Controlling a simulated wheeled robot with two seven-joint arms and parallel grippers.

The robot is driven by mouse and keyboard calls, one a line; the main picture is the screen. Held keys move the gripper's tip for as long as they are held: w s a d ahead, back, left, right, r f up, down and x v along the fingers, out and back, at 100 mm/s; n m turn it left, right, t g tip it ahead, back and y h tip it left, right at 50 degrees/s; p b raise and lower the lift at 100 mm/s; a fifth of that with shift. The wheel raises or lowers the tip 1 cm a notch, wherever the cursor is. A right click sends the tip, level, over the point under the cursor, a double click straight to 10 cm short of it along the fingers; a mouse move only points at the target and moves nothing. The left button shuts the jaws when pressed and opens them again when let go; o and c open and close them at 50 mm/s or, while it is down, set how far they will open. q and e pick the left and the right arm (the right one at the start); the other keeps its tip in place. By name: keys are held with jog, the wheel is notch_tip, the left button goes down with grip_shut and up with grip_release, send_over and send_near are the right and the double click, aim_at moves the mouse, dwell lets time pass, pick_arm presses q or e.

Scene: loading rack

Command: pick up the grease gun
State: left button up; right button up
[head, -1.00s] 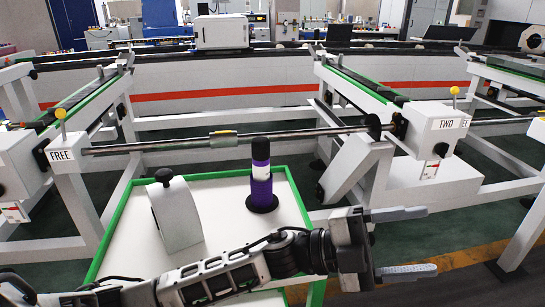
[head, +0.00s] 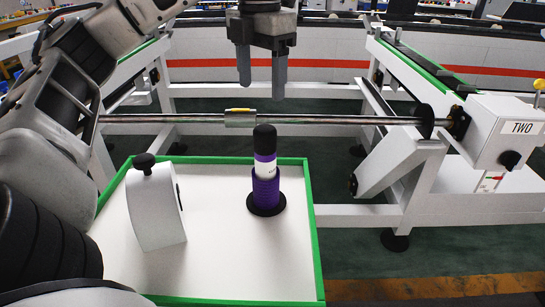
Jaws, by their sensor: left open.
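The grease gun (head: 265,185) appears to be the upright purple cylinder with a white band and black top. It stands on a round black base on the white-topped table (head: 225,260) with a green rim. My left gripper (head: 262,75) hangs above and apart from it in the picture, fingers pointing down, open and empty. My left arm comes in from the left and crosses the upper left of the view. My right gripper is out of view.
A white wedge-shaped block with a black knob (head: 156,205) stands left of the grease gun. A long metal bar (head: 330,120) with a sleeve crosses behind the table. A rack end box marked TWO (head: 505,130) is at right.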

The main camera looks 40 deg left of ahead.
pick_arm(q)
jog(key=b, duration=0.2)
send_over(262, 130)
notch_tip(262, 130, down, 5)
jog(key=shift+r, duration=0.2)
notch_tip(262, 130, down, 5)
jog(key=shift+r, duration=0.15)
jog(key=f, duration=0.2)
jog(key=w+f, duration=0.1)
jog(key=f, duration=0.1)
jog(key=shift+a+f+p, duration=0.1)
jog(key=shift+f+p, duration=0.2)
jog(key=shift+p, duration=0.05)
jog(key=shift+f, duration=0.55)
jog(key=c, duration=1.1)
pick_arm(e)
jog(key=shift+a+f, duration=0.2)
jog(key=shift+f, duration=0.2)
